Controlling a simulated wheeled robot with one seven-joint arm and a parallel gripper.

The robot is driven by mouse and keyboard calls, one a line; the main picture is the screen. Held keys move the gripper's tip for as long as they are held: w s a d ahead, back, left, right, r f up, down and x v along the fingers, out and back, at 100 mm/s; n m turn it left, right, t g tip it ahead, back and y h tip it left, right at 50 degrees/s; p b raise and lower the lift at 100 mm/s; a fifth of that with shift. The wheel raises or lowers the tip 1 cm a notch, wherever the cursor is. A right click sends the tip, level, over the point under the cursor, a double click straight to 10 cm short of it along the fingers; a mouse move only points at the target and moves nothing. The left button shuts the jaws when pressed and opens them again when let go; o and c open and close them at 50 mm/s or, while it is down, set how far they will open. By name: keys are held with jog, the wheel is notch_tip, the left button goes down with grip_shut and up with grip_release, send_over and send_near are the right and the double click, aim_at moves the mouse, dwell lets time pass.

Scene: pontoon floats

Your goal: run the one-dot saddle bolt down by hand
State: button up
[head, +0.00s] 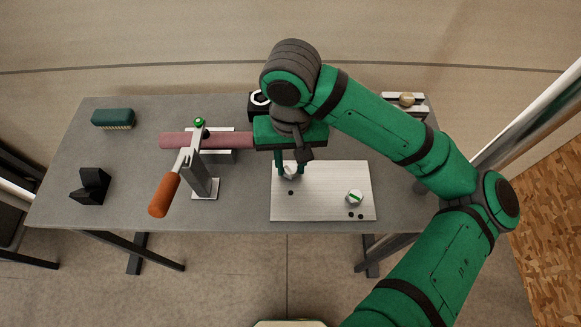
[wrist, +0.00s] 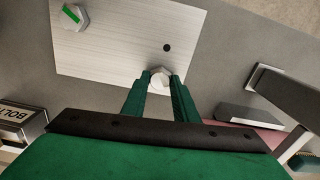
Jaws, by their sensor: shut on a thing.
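A pale plate (head: 320,170) lies on the grey table and also fills the upper part of the wrist view (wrist: 120,40). The one-dot bolt, a pale hex head (wrist: 160,80), is at the plate's edge side in the wrist view, near a single black dot (wrist: 167,47). My gripper (head: 290,174) points down over it, its two green fingers on either side of the head. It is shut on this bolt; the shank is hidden. A second bolt (head: 355,197) with a green stripe stands at the plate's right, near two black dots (head: 356,215).
A green brush (head: 113,118) and a black block (head: 91,186) lie farther left. A box (wrist: 20,122) marked BOLT is in the wrist view.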

jog(key=shift+m, duration=0.4)
jog(key=m, duration=0.5)
jog(key=shift+m, duration=0.4)
jog(key=m, duration=0.6)
jog(key=o, duration=0.9)
jog(key=shift+c, duration=0.2)
